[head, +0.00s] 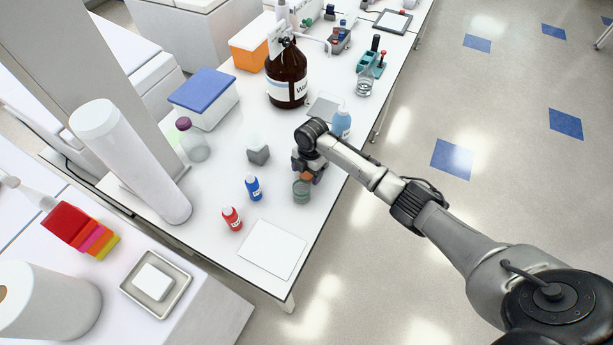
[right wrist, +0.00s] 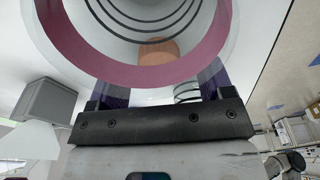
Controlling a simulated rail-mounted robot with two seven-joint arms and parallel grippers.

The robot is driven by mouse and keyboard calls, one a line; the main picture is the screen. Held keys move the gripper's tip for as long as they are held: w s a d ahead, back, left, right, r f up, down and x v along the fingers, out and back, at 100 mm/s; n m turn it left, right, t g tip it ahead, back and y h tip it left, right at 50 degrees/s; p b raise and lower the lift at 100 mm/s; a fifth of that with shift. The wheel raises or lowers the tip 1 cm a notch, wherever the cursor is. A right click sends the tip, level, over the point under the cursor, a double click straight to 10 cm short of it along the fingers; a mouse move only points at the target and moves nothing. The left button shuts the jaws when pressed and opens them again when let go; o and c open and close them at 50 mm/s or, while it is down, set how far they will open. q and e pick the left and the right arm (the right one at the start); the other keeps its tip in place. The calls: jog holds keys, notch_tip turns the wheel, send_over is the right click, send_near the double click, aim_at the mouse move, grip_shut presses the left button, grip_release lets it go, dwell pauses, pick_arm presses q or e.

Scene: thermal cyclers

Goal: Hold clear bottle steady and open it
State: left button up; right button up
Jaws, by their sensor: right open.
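A clear round bottle with a purple cap (head: 192,143) stands upright at the left side of the white table in the head view. My right gripper (head: 303,174) is open and points down near the table's right edge, well to the right of that bottle. A small grey-green clear jar (head: 302,192) is just in front of the gripper; an orange-brown patch shows between them. In the right wrist view a clear round thing with a pinkish-purple ring (right wrist: 105,79) fills the top, close to the fingers. I cannot tell whether they touch. My left gripper is out of view.
A red-labelled bottle (head: 232,219), a blue bottle (head: 254,188), a grey block (head: 258,151) and a light-blue bottle (head: 341,124) stand around the gripper. A large brown bottle (head: 287,80) is farther back. A flat white plate (head: 272,249) lies near the front edge.

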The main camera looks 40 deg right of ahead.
jog(key=shift+a+f, duration=0.1)
jog(key=shift+f, duration=0.3)
jog(key=shift+c, duration=0.4)
jog(key=c, duration=1)
jog(key=shift+r, duration=0.15)
